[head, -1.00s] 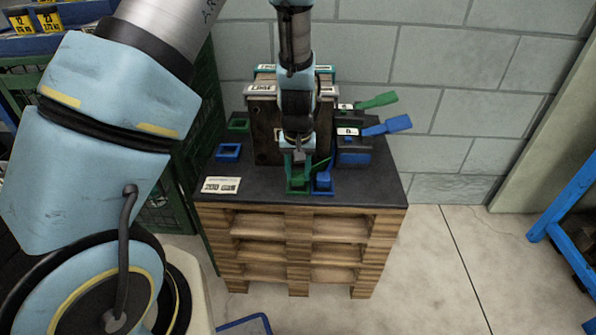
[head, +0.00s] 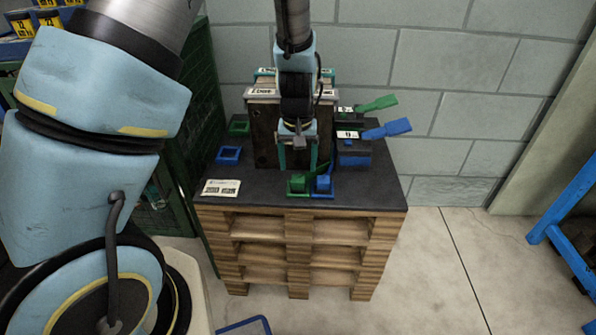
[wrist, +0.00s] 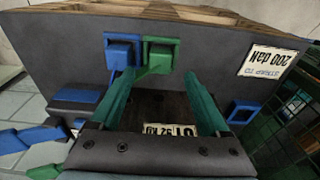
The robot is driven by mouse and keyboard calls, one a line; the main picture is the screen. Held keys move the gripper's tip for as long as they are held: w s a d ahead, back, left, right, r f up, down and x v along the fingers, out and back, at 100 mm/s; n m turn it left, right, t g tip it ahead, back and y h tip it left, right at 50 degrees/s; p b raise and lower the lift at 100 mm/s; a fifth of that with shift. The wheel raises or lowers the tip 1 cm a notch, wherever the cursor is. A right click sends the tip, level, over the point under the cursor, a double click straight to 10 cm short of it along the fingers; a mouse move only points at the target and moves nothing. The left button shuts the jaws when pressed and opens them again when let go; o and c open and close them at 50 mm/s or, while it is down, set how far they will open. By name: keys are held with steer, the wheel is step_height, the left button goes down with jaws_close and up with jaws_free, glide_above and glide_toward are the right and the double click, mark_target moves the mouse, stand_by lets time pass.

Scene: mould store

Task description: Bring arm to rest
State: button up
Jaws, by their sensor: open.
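My gripper (head: 298,162) hangs above the dark-topped pallet stand, in front of a dark upright block (head: 265,135). Its two teal fingers are apart with nothing between them; they also show in the wrist view (wrist: 158,78). Just below and nearer the front edge, a green block (head: 298,182) sits in a green square holder and a blue block (head: 323,182) sits in a blue square holder beside it. The green block (wrist: 160,62) and blue block (wrist: 121,55) lie beyond the fingertips in the wrist view.
An empty blue frame (head: 228,155) and a green frame (head: 239,128) lie at left on the stand top (head: 260,190). Blue (head: 390,128) and green (head: 378,102) handles stick out at right. A block wall stands behind; a green mesh crate is at left.

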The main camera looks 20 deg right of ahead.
steer(key=w+a+r+n+p, duration=0.2)
steer(key=a+r+p, duration=0.5)
steer(key=a+r, duration=0.9)
steer(key=s+a+r+n+p, duration=0.1)
steer(key=s+a+r+p, duration=0.1)
steer(key=a+r, duration=0.2)
steer(key=s+a+r+p, duration=0.3)
steer(key=a+r, duration=0.2)
steer(key=a, duration=0.4)
steer(key=shift+a+n, duration=0.4)
steer(key=shift+r, duration=0.1)
